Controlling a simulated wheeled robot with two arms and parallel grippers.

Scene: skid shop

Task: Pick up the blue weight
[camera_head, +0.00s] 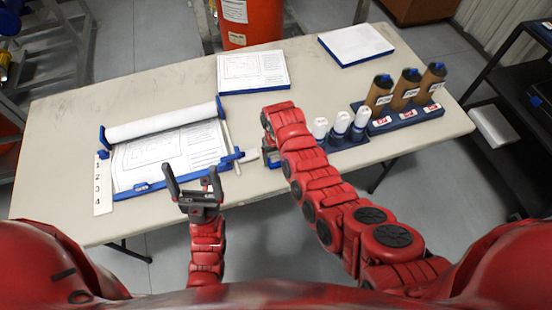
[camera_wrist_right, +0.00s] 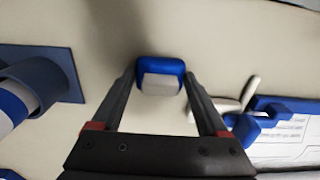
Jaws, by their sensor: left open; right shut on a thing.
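The blue weight (camera_wrist_right: 172,66) is a small rounded blue block with a pale grey face. In the right wrist view it sits between the fingertips of my right gripper (camera_wrist_right: 160,80), which is shut on it. The pale tabletop is behind it; I cannot tell whether the weight touches it. In the head view my right arm hides most of that gripper and the weight. My left gripper (camera_head: 192,172) is open and empty, with its fingers up in front of the blue-framed paper holder (camera_head: 158,183).
The pale table (camera_head: 60,130) holds a paper roll (camera_head: 160,122), a numbered strip (camera_head: 103,186), two paper pads (camera_head: 252,70) (camera_head: 355,44), white-capped bottles (camera_head: 340,124) and brown bottles (camera_head: 404,90) in blue racks. An orange cylinder (camera_head: 262,20) stands behind. The table's left end is clear.

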